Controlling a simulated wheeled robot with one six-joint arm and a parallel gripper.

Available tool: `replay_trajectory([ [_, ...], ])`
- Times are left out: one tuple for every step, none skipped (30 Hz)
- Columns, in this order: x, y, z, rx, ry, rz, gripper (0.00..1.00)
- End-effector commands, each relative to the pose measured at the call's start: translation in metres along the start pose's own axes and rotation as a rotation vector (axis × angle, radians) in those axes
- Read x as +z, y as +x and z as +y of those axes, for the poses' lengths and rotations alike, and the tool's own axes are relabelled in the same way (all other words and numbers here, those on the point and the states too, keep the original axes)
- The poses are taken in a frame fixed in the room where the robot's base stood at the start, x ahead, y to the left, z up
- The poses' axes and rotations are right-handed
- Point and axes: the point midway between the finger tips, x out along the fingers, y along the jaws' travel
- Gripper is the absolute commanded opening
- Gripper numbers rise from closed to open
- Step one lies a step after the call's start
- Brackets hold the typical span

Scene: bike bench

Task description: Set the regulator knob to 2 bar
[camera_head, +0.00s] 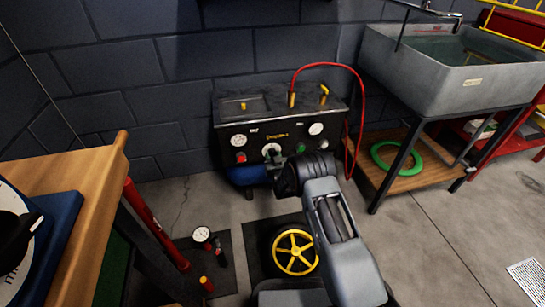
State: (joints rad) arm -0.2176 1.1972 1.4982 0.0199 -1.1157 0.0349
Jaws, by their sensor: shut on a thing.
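The compressor-like control box (260,112) stands against the wall, its dark front panel facing me. The panel has a left gauge (238,140), a right gauge (316,128), a red knob (241,158), a pale round dial with a knob (272,150) near the middle, and a silver knob (323,144). My gripper (275,163) is at the panel's middle, shut on what appears to be the regulator knob at the pale dial. My wrist hides part of the lower panel. The gauge needles and dial numbers are too small to read.
A red hose (363,100) loops down the box's right side. A grey sink (430,70) stands at right above a wooden shelf with a green ring (398,157). A wooden bench (85,190) is at left. A yellow wheel (295,252) and a small gauge (201,234) lie on floor mats.

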Motion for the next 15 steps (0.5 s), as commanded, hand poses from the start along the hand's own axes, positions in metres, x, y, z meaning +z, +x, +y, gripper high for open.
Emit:
replay_trajectory([
  [-0.0001,0.0,-0.0005,-0.002,0.0,0.0,0.16],
  [-0.0001,0.0,-0.0005,-0.002,0.0,0.0,0.16],
  [-0.0001,0.0,-0.0005,-0.002,0.0,0.001,0.16],
  [-0.0001,0.0,-0.0005,-0.002,0.001,0.001,0.16],
  [-0.0001,0.0,-0.0004,-0.001,0.001,0.001,0.16],
  [-0.0001,0.0,-0.0004,-0.001,0.001,0.001,0.41],
  [-0.0001,0.0,-0.0004,-0.001,0.001,0.0,0.44],
  [-0.0001,0.0,-0.0003,-0.001,0.001,0.0,0.47],
  [-0.0001,0.0,-0.0002,-0.001,0.002,0.0,0.51],
  [-0.0001,0.0,-0.0001,-0.001,0.002,0.0,0.54],
  [-0.0001,0.0,0.0,-0.001,0.002,0.0,0.56],
  [-0.0001,0.0,0.0001,0.0,0.002,0.0,0.6],
  [-0.0001,0.0,0.0002,0.0,0.002,0.0,0.62],
  [-0.0001,0.0,0.0002,0.0,0.002,0.0,0.62],
  [-0.0001,0.0,0.0003,0.0,0.002,0.0,0.62],
])
